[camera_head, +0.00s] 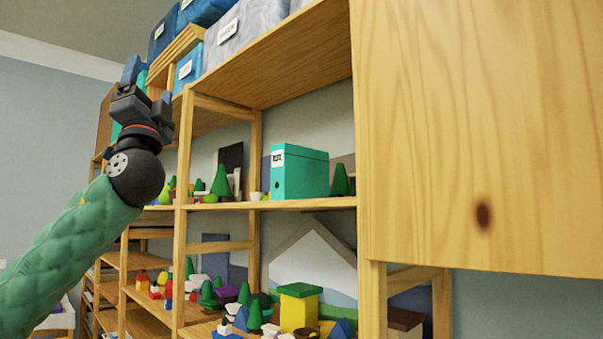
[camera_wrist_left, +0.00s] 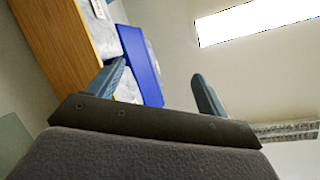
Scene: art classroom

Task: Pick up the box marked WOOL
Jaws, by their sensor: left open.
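Several labelled boxes stand on the top of the shelf unit: a dark blue box (camera_head: 162,36), a lighter blue box (camera_head: 188,68) and a grey marbled box (camera_head: 246,22). A teal box (camera_head: 300,173) with a white label stands on the middle shelf. The labels are too small to read surely, so I cannot tell which one says WOOL. My left gripper (camera_head: 147,84) is raised in front of the top shelf, left of the boxes. In the left wrist view its fingers (camera_wrist_left: 158,70) are apart and empty, with a blue box (camera_wrist_left: 141,66) beyond. My right gripper is not seen.
A wooden panel (camera_head: 480,130) fills the right side close by. The shelf upright (camera_head: 183,150) stands near my left arm. Lower shelves hold small toy trees and coloured blocks, including a yellow block (camera_head: 299,312). The space left of the shelf is open.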

